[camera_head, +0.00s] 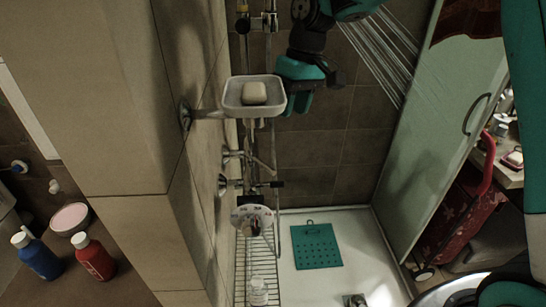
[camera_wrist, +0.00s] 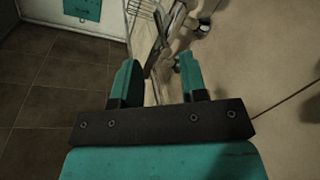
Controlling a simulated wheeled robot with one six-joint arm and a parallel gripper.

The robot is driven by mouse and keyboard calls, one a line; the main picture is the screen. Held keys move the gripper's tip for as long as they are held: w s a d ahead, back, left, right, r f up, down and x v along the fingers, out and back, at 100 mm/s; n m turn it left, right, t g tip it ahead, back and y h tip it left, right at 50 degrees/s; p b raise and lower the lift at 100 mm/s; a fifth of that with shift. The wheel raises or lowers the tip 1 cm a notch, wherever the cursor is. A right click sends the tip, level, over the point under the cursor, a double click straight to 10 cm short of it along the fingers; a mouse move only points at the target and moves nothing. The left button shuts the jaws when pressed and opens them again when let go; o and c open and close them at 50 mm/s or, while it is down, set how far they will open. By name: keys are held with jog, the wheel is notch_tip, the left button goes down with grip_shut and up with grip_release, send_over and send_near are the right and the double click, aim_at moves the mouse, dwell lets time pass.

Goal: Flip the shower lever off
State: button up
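The shower fittings come out of the tiled wall in the head view: chrome wall mounts with a thin chrome lever (camera_head: 262,162) and, just below it, a dark-tipped handle (camera_head: 270,184). Which one is the shower lever I cannot tell for certain. Water streams (camera_head: 378,50) fall at the upper right, so the shower is running. My gripper (camera_head: 298,103) is right of the soap dish, higher in the picture than the fittings. In the wrist view my gripper (camera_wrist: 160,74) has its teal fingers apart, and a dark thin part (camera_wrist: 153,58) shows between or beyond them; contact is unclear.
A soap dish (camera_head: 232,108) with soap (camera_head: 254,93) juts from the wall close to my gripper. A wire rack (camera_head: 257,262) stands below. A glass panel (camera_head: 440,120) is at right. A teal mat (camera_head: 317,247) lies on the otherwise mostly bare tray (camera_head: 355,225).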

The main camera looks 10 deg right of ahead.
jog(key=w, duration=0.3)
jog(key=p, duration=0.4)
send_near(273, 171)
jog(key=shift+n, duration=0.3)
jog(key=x, duration=0.8)
jog(key=shift+f, duration=0.2)
jog(key=shift+c, duration=0.4)
